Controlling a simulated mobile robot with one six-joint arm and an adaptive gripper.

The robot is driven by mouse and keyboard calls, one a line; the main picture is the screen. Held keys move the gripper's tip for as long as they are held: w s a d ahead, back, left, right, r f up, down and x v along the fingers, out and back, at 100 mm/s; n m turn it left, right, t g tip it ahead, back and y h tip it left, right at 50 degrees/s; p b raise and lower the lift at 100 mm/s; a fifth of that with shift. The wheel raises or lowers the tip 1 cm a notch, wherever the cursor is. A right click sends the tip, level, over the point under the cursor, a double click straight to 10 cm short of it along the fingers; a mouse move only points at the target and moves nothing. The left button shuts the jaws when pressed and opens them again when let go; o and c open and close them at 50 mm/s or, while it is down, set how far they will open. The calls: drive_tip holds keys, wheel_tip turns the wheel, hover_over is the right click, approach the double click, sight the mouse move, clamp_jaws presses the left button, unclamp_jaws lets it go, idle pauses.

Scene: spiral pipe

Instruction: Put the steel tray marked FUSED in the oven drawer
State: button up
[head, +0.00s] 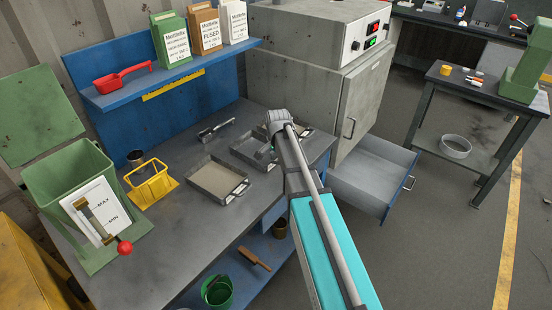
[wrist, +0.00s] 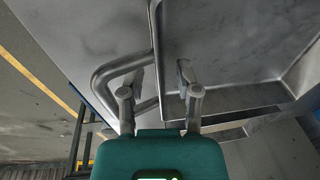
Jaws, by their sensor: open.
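I cannot read a FUSED mark on either. My gripper (head: 267,152) is low at the right tray. In the wrist view my open gripper (wrist: 158,78) has its fingers on either side of the tray's wall, the left one by the bent-rod handle (wrist: 103,76). I cannot tell whether they touch it. The oven drawer (head: 370,178) is pulled out, with no tray visible in it.
The grey oven (head: 335,75) stands right of the bench. A yellow holder (head: 150,186) and a green hopper (head: 75,185) are at left. A blue shelf (head: 170,80) holds a red scoop and three bags, the brown one reading FUSED.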

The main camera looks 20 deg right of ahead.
wheel_tip(320, 180, up, 12)
drive_tip(key=s+p, duration=0.1)
drive_tip(key=p, duration=1)
drive_tip(key=shift+s+p, duration=0.35)
drive_tip(key=shift+s, duration=0.05)
drive_tip(key=shift+s+a, duration=0.1)
drive_tip(key=s+a+n+g, duration=0.1)
drive_tip(key=s+n, duration=0.4)
drive_tip(key=s, duration=0.5)
drive_tip(key=s+a+n, duration=0.4)
drive_tip(key=s+n, duration=0.1)
drive_tip(key=s, duration=0.5)
drive_tip(key=shift+a+f+n+g, duration=0.15)
drive_tip(key=shift+a+n+g, duration=0.15)
drive_tip(key=shift+n+g, duration=0.1)
drive_tip(key=shift+o, duration=0.3)
drive_tip(key=shift+w, duration=0.1)
